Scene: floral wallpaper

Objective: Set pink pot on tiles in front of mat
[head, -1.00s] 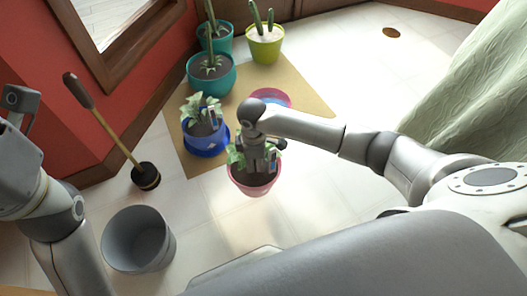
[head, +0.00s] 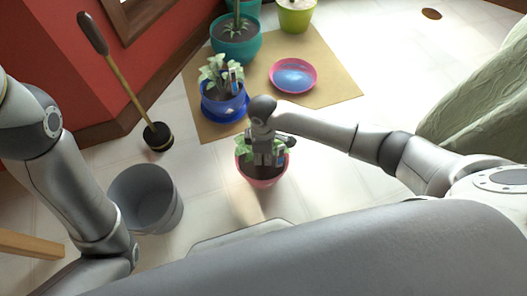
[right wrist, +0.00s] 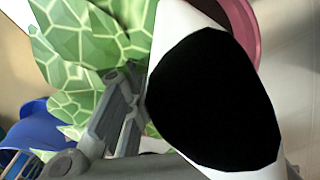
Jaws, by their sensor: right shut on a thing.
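The pink pot (head: 262,181) with a leafy plant shows in the head view on the near side of the tan mat (head: 325,72), over the pale tiles. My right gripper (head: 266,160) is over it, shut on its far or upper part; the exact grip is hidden. I cannot tell whether the pot's base touches the tiles. In the right wrist view the pink rim (right wrist: 243,25), green leaves (right wrist: 95,40) and a gripper finger (right wrist: 112,112) are close together. My left arm shows at the left, but its gripper does not.
On the mat are a pink saucer (head: 293,76) with a blue middle, a blue pot (head: 224,104) and a teal pot (head: 236,48). A grey bucket (head: 146,200) and a plunger (head: 157,136) stand to the left. Bare tiles (head: 330,185) lie to the right of the pink pot.

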